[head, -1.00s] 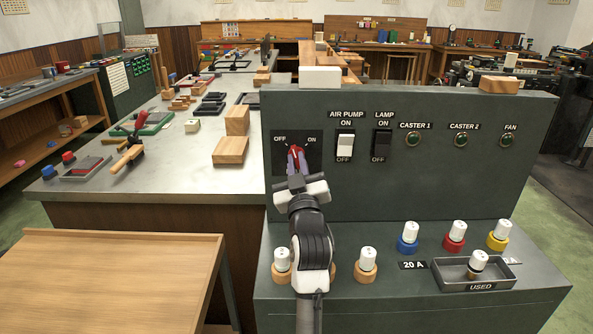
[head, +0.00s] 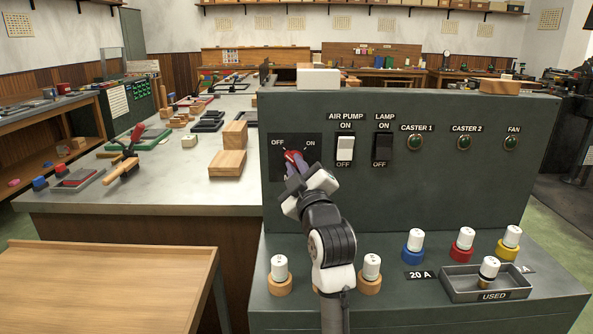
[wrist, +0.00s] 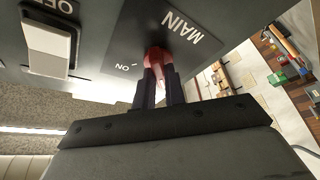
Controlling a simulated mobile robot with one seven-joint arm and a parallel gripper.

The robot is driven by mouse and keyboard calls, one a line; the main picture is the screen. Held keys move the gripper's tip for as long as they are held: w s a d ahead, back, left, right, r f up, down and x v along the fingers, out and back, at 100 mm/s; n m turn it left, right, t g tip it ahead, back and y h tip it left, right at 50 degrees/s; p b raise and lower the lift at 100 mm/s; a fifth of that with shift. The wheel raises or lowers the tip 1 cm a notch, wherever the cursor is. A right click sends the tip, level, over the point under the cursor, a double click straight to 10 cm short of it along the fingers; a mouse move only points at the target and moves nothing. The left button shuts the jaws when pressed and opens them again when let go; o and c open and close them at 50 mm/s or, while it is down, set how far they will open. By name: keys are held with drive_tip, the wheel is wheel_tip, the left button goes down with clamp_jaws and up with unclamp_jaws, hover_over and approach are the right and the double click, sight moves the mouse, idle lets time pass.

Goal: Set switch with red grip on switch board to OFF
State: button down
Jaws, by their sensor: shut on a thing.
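The dark switch board (head: 420,180) stands in front of me in the head view. At its left is a dark plate (head: 312,139) with OFF at upper left and ON at upper right. The red grip (head: 293,155) on it appears tilted toward the OFF side; its exact angle is partly hidden by my fingers. My gripper (head: 291,169) is shut on the red grip, rolled to the left. In the wrist view, the two dark fingers (wrist: 158,88) hold the red grip (wrist: 157,56) beside the MAIN and ON lettering. The OFF mark does not show there.
White AIR PUMP (head: 345,148) and black LAMP (head: 382,147) rockers sit to the right of my gripper. Several fuses and a USED tray (head: 486,281) are on the ledge below. A workbench (head: 150,190) with blocks and tools lies left.

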drive_tip(key=c, duration=1.5)
unclamp_jaws()
drive_tip(key=shift+o, duration=0.2)
drive_tip(key=b+v, duration=0.3)
drive_tip(key=v, duration=1)
drive_tip(key=shift+s+f+b, duration=0.15)
drive_tip(key=shift+s+b, duration=0.15)
drive_tip(key=shift+s, duration=0.1)
